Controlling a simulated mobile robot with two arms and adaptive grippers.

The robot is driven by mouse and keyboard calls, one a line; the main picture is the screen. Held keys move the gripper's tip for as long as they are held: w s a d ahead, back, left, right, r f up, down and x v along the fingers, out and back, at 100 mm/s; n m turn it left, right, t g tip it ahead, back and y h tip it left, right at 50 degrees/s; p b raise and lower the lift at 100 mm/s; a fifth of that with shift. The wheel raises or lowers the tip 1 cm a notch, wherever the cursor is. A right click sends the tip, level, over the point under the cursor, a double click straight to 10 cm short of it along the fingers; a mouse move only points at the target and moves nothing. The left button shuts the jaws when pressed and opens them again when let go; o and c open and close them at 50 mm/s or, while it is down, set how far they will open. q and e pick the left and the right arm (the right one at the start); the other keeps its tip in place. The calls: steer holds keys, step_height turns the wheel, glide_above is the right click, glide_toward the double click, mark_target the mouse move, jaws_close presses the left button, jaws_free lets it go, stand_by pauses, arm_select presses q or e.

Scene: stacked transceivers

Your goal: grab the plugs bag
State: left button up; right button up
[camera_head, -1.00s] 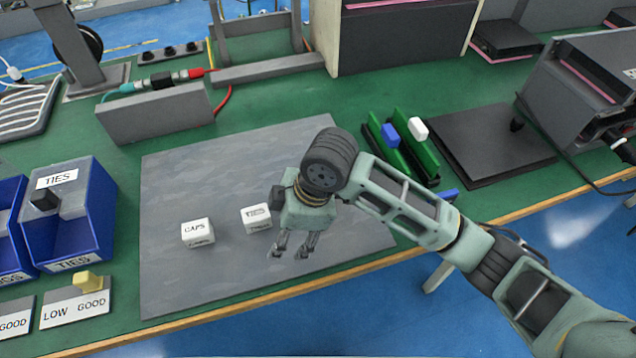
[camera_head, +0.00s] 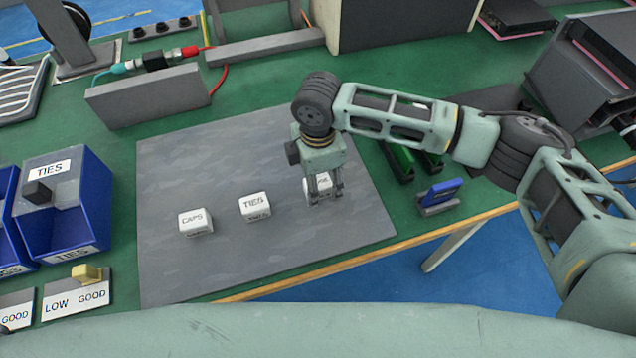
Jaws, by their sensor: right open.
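Three small white box-like bags stand in a row on the grey mat (camera_head: 200,270). The left one reads CAPS (camera_head: 195,223) and the middle one reads TIES (camera_head: 255,207). The third, taken as the plugs bag (camera_head: 322,184), is at the right; its label is mostly hidden by my right gripper. My right gripper (camera_head: 325,197) points down over this third bag, with its open fingers in front of or around it; I cannot tell whether they touch it. My left gripper is out of view.
Blue bins (camera_head: 60,205) labelled TIES stand at the left, with LOW/GOOD plates (camera_head: 75,297) in front. A grey block (camera_head: 148,97) lies behind the mat. Green boards and a blue-topped piece (camera_head: 440,192) are at the right. The mat's front left is clear.

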steer(key=shift+f, duration=0.85)
steer(key=c, duration=1.2)
